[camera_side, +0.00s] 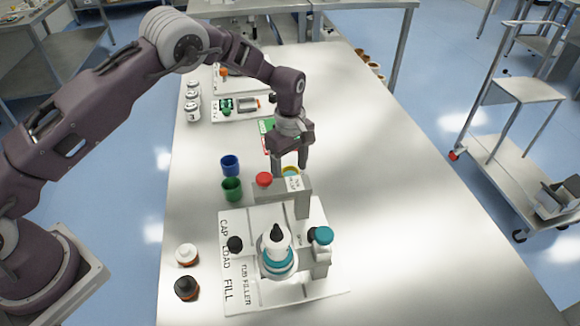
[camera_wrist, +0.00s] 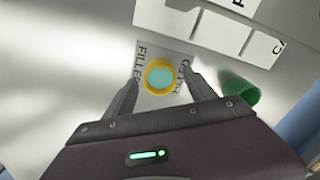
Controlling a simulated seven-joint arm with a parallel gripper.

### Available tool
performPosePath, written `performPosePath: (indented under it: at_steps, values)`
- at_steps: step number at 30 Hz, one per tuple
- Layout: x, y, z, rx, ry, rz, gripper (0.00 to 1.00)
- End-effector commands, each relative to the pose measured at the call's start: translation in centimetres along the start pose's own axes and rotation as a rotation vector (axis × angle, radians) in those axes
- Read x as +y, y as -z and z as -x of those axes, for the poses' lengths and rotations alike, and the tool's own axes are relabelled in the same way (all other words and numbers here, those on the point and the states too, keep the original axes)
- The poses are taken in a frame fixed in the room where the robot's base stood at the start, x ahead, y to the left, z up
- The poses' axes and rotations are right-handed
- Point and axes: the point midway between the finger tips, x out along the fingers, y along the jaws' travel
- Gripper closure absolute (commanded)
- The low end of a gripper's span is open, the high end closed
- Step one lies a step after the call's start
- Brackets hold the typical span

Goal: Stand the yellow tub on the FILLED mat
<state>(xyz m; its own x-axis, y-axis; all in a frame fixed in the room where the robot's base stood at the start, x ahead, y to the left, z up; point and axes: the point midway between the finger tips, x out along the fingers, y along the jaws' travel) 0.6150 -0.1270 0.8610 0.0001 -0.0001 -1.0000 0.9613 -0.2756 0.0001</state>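The yellow tub (camera_wrist: 146,76), with pale teal contents, appears upright on a pale mat (camera_wrist: 150,103) in the wrist view. The mat's lettering reads FILLED on its left side; the right-hand lettering is partly hidden. My gripper (camera_wrist: 161,72) is open, with one finger on each side of the tub and gaps showing between. In the side view my gripper (camera_side: 290,165) points down behind the tub filler (camera_side: 297,190).
A green cup (camera_side: 232,189) and a blue cup (camera_side: 230,165) stand left of the filler; the green cup (camera_wrist: 240,92) is right of my fingers in the wrist view. The filler's board (camera_side: 238,285) fills the near table. The table's right side is clear.

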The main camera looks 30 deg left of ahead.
Motion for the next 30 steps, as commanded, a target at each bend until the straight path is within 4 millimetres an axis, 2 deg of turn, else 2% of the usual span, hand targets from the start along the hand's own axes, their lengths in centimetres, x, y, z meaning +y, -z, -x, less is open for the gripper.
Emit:
performPosePath:
  at_steps: [5,8,16,21,24,30]
  values:
    - [0.0,0.0,0.1,0.0,0.0,0.0,0.35]
    - [0.1,0.0,1.1,0.0,-0.002,0.0,0.35]
    - [0.1,0.0,8.2,0.001,-0.005,0.0,0.35]
    - [0.1,0.0,11.3,0.001,-0.003,0.0,0.35]
    - [0.0,0.0,12.2,0.0,-0.001,0.0,0.35]
    - [0.0,0.0,12.3,0.0,0.0,0.0,0.35]
